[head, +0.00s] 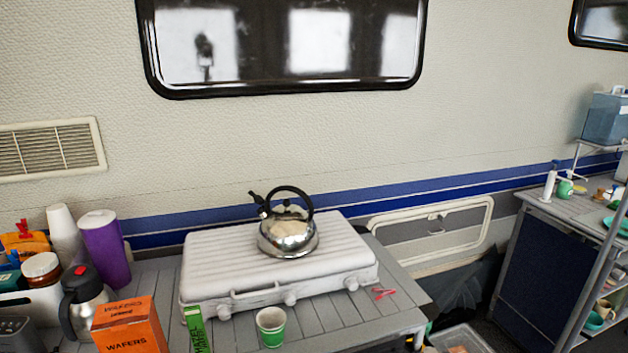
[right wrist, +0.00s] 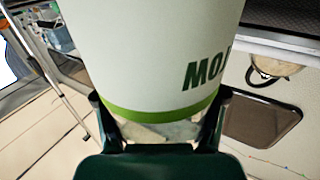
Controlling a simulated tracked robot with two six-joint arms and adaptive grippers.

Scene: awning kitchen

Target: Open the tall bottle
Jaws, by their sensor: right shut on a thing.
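In the right wrist view a large white bottle (right wrist: 150,50) with a green band near one end and dark green letters starting "MO" fills the middle. My right gripper (right wrist: 158,98) is shut on it, with one dark finger on each side near the green band. The far end of the bottle and any cap are outside the frame. The bottle and my right gripper do not show in the head view. My left gripper is in neither view.
In the head view a kettle (head: 288,238) stands on a white camp stove (head: 215,262) on the grey table (head: 405,290). A green cup (head: 271,328), an orange wafers box (head: 128,328), a flask (head: 84,305) and a purple tumbler (head: 106,250) crowd the front and left.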

